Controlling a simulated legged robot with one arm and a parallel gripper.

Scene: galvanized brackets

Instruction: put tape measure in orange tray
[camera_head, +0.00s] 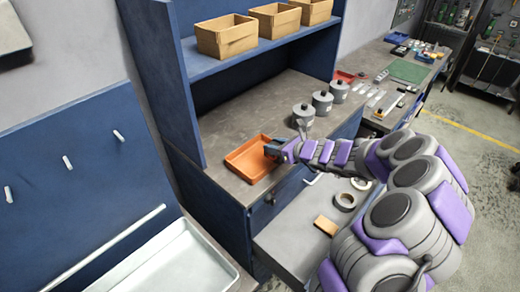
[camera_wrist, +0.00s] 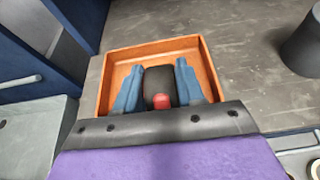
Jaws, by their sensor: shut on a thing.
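The orange tray (camera_head: 238,150) sits on the grey countertop near its front left corner. In the wrist view the tray (camera_wrist: 203,58) lies below my gripper, with its back and side walls showing. My gripper (camera_wrist: 160,72) has its two blue fingers on either side of the tape measure (camera_wrist: 158,82), a black body with a red part. The fingers and tape measure appear within the tray's outline. I cannot tell whether the tape measure touches the tray floor. In the head view my gripper (camera_head: 274,150) is at the tray's right side, and the tape measure cannot be made out.
Several grey canisters (camera_head: 303,116) stand on the counter right of the tray. Below, an open drawer (camera_head: 290,245) holds a tape roll (camera_head: 345,201) and a tan block (camera_head: 326,226). A blue cabinet side (camera_head: 190,100) rises left of the tray.

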